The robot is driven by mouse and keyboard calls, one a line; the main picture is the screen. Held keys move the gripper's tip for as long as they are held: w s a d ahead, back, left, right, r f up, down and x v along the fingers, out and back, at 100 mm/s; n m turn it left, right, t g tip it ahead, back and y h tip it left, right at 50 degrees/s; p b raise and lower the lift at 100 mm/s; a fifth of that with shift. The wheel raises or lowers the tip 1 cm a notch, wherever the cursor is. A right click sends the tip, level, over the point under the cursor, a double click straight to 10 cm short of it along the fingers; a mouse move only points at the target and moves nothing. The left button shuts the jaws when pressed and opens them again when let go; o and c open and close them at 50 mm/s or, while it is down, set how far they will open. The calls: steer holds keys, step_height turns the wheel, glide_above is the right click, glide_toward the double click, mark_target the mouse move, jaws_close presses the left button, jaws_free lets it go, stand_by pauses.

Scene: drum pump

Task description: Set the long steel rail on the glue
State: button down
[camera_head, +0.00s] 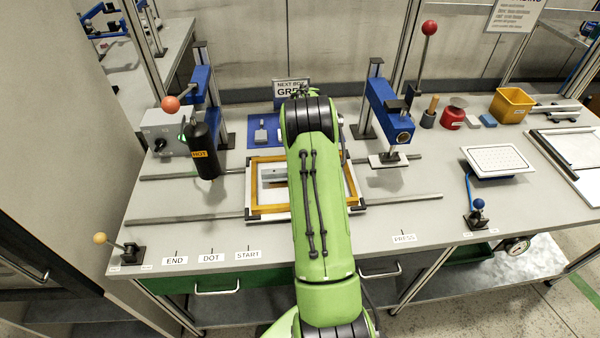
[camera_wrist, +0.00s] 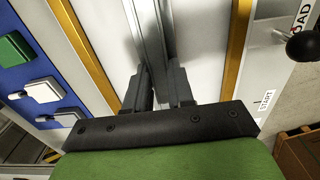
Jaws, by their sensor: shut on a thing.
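In the wrist view, my gripper (camera_wrist: 163,85) is shut on a long steel rail (camera_wrist: 150,30), which runs away from the fingers. The rail lies between the two amber side bars of a frame (camera_wrist: 238,45), over a pale surface. In the head view the same amber frame (camera_head: 268,210) lies on the bench, and my green arm covers its middle and hides my gripper. A grey metal piece shows inside the frame, left of my arm. I cannot make out any glue, nor whether the rail touches the surface below it.
A black bottle marked HOT (camera_head: 203,150) stands left of the frame. A blue press (camera_head: 388,112) stands to the right over a white plate. The front bench strip with labels is mostly clear.

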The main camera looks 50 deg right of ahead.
steer(key=shift+s+f, duration=0.1)
steer(key=shift+f, duration=1.25)
steer(key=shift+f, duration=0.1)
steer(key=c, duration=1)
jaws_free()
